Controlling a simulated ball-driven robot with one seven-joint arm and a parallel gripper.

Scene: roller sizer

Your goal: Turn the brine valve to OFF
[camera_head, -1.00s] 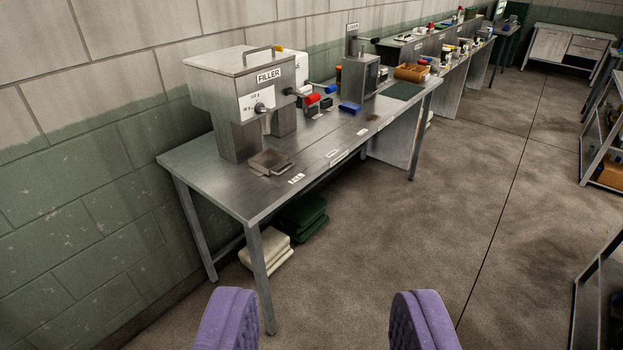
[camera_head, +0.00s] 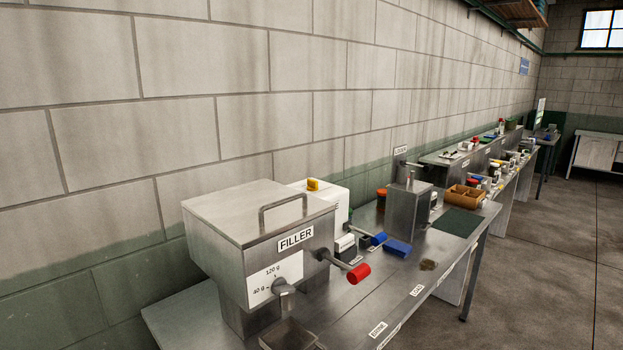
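The nearest machine is a steel box marked FILLER (camera_head: 230,225), with a dial knob (camera_head: 284,292) beside 40 g and 120 g marks. A lever with a red grip (camera_head: 358,273) sticks out from its right side. Behind it stands a white box (camera_head: 327,208) with a yellow knob (camera_head: 313,185) on top. A lever with a blue end (camera_head: 378,238) reaches out beside the white box. My gripper is out of view.
The steel bench (camera_head: 185,320) runs along the block wall. A taller steel unit (camera_head: 402,217), a blue block (camera_head: 397,247), a brown divided tray (camera_head: 463,196) and a dark green mat (camera_head: 455,221) are on it. Open floor (camera_head: 540,265) lies to the right.

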